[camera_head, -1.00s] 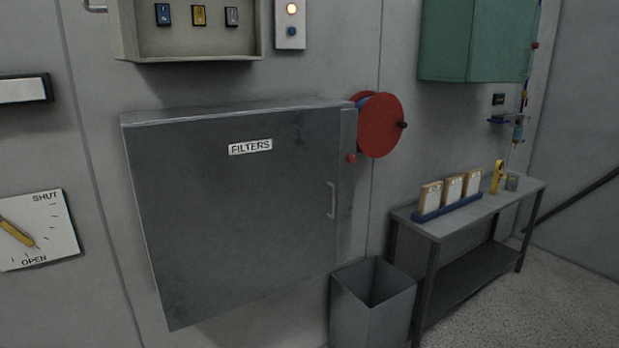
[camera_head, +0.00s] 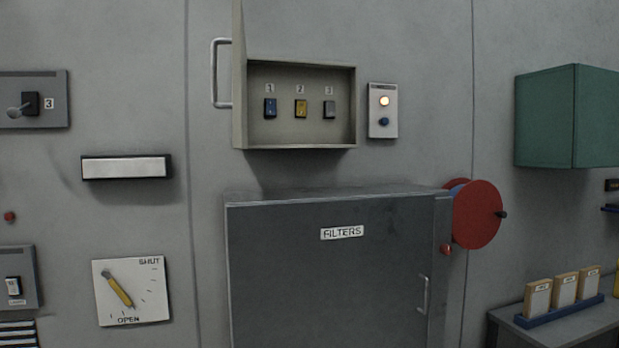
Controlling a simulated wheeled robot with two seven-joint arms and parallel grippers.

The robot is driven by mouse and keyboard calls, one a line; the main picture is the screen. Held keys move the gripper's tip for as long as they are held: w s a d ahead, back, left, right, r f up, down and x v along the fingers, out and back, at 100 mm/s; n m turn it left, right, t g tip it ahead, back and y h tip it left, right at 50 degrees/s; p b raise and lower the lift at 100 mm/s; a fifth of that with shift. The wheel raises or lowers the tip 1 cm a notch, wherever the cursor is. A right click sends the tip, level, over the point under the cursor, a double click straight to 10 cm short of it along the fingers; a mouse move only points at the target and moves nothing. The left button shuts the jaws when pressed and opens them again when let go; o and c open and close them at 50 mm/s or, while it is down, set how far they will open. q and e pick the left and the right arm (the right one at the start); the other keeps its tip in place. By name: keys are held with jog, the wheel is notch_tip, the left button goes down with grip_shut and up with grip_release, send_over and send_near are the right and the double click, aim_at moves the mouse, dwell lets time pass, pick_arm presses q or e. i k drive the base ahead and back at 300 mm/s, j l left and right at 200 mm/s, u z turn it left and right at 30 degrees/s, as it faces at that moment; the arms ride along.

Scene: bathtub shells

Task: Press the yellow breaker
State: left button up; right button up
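The yellow breaker (camera_head: 301,109) is the middle switch in an open beige breaker box (camera_head: 350,110) on the wall, under the label 2. A blue breaker (camera_head: 270,108) under label 1 is on its left and a grey breaker (camera_head: 329,109) under label 3 is on its right. The box's door (camera_head: 238,75) stands open at its left side. Neither of my grippers shows in the head view.
A grey FILTERS cabinet (camera_head: 290,275) juts out below the breaker box. A panel with a lit lamp and blue button (camera_head: 383,110) is right of the box. A red reel (camera_head: 477,215), a green cabinet (camera_head: 570,115) and a bench (camera_head: 510,318) are at right.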

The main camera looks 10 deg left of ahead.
aim_at(300, 106)
jog(key=j+u, duration=0.25)
jog(key=i+j+u, duration=0.25)
jog(key=j, duration=0.15)
jog(key=l+u, duration=0.25)
jog(key=l, duration=0.55)
jog(key=l+u, duration=0.25)
jog(key=l, duration=0.55)
jog(key=i+j+z, duration=0.45)
jog(key=i+j, duration=0.75)
jog(key=k+l+u, duration=0.25)
jog(key=l, duration=0.25)
jog(key=k+l+u, duration=0.2)
jog(key=k+l, duration=0.15)
